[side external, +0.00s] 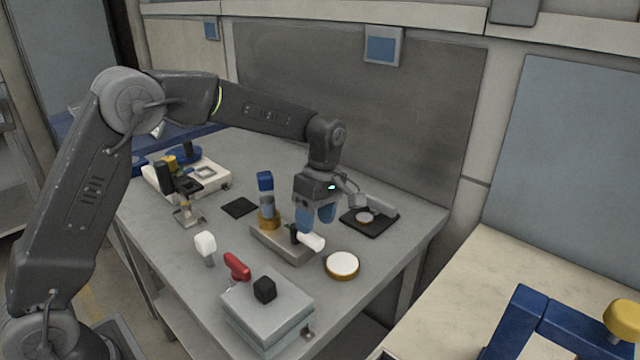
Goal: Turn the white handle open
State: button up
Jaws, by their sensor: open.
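The white handle (311,241) sticks out to the right from a black hub on a small metal block (268,243) on the grey table. A brass and blue upright piece (266,196) stands on the same block, left of the handle. My gripper (316,219) points down with blue fingertips just above and behind the white handle. The gripper is open, with nothing seen between its fingers. Whether a fingertip touches the handle cannot be told from this view.
A round brass-rimmed dish (342,265) lies right of the handle. A grey box with a black knob (265,289) and a red lever (236,266) stand in front. A white knob (205,244) is at left. A dark tray (385,218) lies behind right; a microscope (182,178) stands back left.

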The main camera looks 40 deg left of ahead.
notch_tip(320, 180, up, 10)
jog(key=w, duration=0.2)
jog(key=shift+f, duration=0.2)
jog(key=shift+s, duration=0.1)
jog(key=s+a+r+m+t, duration=0.1)
jog(key=s+r+m+t, duration=0.4)
jog(key=s+m, duration=0.65)
jog(key=s+f+m+t, duration=0.1)
jog(key=s+f+m, duration=0.1)
jog(key=s, duration=0.6)
jog(key=s+a+f+m+t, duration=0.1)
jog(key=s+m, duration=0.3)
jog(key=s, duration=0.4)
jog(key=shift+f+m+t, duration=0.35)
jog(key=shift+f+t, duration=0.05)
jog(key=shift+f, duration=0.15)
